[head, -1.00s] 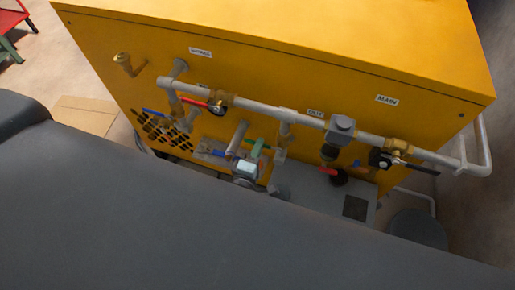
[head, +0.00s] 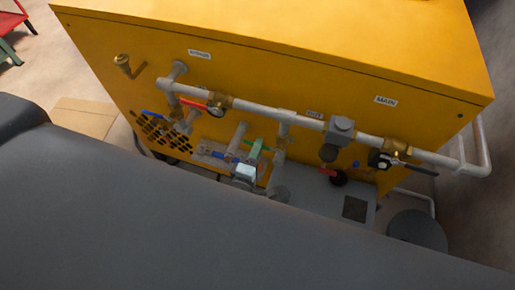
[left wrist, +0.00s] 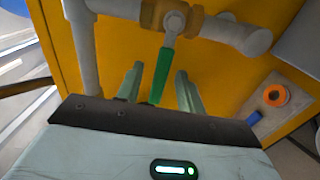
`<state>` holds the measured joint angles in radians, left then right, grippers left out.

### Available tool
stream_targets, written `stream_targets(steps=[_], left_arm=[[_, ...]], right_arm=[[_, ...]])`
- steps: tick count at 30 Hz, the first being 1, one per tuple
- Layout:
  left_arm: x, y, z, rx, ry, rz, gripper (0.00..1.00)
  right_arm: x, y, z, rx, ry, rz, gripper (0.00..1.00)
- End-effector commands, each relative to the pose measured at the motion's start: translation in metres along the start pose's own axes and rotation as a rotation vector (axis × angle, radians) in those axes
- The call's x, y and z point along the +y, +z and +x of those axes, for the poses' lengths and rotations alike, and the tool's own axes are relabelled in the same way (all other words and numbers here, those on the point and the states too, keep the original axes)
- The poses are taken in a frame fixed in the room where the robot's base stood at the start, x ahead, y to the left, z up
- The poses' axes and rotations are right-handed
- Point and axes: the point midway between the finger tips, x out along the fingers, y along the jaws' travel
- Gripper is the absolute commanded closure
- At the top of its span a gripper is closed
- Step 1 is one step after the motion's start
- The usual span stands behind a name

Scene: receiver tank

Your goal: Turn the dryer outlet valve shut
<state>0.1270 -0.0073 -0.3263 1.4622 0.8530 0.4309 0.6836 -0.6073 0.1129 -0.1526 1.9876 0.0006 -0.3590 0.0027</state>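A green-handled valve lever (left wrist: 161,78) hangs from a brass valve (left wrist: 172,17) on a grey pipe in the left wrist view. In the head view a green handle (head: 255,150) shows low on the yellow unit's face. My left gripper (left wrist: 159,69) is open, with one finger on each side of the green lever. A gap shows on both sides, so the fingers do not appear to press on it. In the head view my left gripper (head: 243,172) is small and mostly hidden behind a large grey shape. I cannot read which label belongs to this valve. My right gripper is not in view.
Grey pipes cross the yellow unit (head: 270,60).

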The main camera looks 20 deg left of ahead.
Motion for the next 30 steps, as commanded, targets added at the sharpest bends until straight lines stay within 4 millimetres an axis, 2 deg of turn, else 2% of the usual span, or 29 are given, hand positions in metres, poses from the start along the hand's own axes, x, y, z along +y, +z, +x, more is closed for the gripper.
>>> stream_targets(steps=[9, 15, 30], left_arm=[[-0.002, 0.0, -0.049, 0.0, -0.004, 0.0, 0.63], [-0.001, 0.0, -0.069, 0.0, -0.002, 0.001, 0.63], [0.0, 0.0, -0.073, 0.0, 0.0, 0.001, 0.63]], right_arm=[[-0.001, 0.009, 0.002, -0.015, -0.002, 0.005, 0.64], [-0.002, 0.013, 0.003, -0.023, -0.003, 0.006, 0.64], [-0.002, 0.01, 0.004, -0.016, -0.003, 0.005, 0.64]])
